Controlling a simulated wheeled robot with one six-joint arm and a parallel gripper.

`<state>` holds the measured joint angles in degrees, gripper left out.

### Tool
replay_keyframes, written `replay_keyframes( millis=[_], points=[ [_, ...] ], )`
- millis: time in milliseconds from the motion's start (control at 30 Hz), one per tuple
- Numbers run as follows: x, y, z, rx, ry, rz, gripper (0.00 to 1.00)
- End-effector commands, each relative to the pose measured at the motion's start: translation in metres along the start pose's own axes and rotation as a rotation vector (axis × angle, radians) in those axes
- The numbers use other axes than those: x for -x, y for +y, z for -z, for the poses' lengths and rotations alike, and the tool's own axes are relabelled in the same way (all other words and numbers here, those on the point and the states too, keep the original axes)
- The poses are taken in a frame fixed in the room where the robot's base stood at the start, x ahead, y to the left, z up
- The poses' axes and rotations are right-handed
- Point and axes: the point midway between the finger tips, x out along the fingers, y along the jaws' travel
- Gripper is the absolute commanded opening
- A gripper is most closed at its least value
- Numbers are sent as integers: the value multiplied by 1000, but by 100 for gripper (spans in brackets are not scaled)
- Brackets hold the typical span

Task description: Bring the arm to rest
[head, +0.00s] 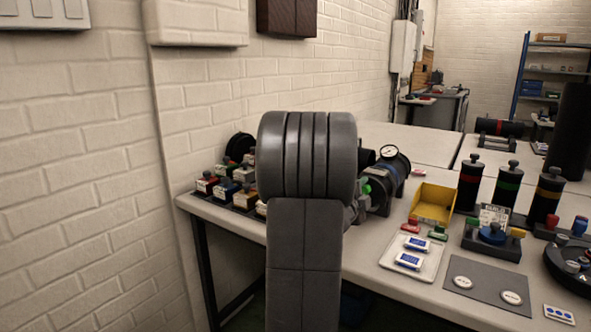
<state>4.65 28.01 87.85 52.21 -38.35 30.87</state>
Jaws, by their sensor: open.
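My arm (305,220) stands upright in the middle of the head view, with a thick ribbed grey joint at its top. My gripper does not show; the arm's own links may hide it. Just right of the arm, a dark cylinder (395,168) with a round white gauge (388,153) on top lies on the bench. A green part (366,189) shows at its near end. The arm covers the cylinder's left side, and I cannot tell whether anything touches it.
The bench (405,287) carries a yellow bin (432,204), a white tray (390,258) with cards, a grey mat (465,284) with two white discs, and banded black canisters (508,184). Small labelled blocks (206,183) stand left of my arm. A brick wall (90,180) closes the left side.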

Motion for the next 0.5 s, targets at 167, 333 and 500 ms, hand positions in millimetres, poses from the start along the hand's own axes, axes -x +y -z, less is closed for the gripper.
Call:
replay_keyframes(
  millis=[167, 333, 500],
  points=[
    [0, 4, -1, -197, 1, 2, 45],
    [0, 4, 0, -391, 1, 1, 45],
    [0, 3, 0, -583, 1, 2, 45]
  ],
)
